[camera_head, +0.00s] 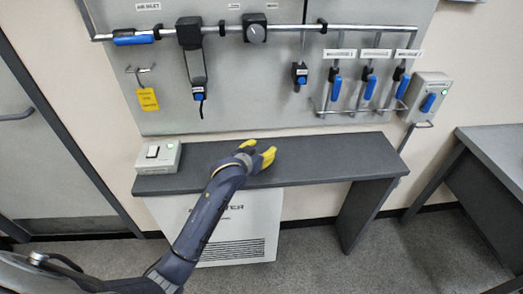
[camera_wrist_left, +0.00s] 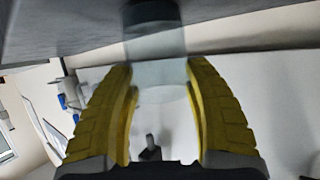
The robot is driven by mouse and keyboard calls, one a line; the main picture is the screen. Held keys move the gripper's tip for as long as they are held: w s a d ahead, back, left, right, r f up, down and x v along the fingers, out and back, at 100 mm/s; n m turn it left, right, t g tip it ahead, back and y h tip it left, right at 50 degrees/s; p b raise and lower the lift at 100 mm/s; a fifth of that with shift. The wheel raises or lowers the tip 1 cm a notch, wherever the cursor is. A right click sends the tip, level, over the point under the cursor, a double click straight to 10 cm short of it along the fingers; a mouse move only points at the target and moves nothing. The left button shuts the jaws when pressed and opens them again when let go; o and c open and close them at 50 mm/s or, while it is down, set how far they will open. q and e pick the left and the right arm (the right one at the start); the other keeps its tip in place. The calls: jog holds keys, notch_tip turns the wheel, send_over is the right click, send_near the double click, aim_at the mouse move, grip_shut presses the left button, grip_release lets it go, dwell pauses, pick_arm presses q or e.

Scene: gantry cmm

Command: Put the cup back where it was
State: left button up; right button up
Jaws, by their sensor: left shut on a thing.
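My left gripper (camera_head: 262,152) is over the dark bench (camera_head: 316,162), near its back edge, with the arm reaching up from below. In the left wrist view its yellow fingers are on both sides of a clear, see-through cup (camera_wrist_left: 158,72), and it is shut on it. A dark round shape shows at the cup's far end, by the grey bench surface (camera_wrist_left: 60,28). I cannot tell whether the cup touches the bench. In the head view I cannot make out the cup behind my gripper. My right gripper is not in view.
A grey switch box (camera_head: 158,156) stands at the bench's left end. A panel with a pipe (camera_head: 270,29) and several blue-handled valves is on the wall behind. The bench right of my gripper is clear. A second table (camera_head: 495,150) stands at the right.

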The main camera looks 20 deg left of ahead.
pick_arm(q)
jog(key=shift+f, duration=0.1)
jog(key=o, duration=1.2)
jog(key=v, duration=1.2)
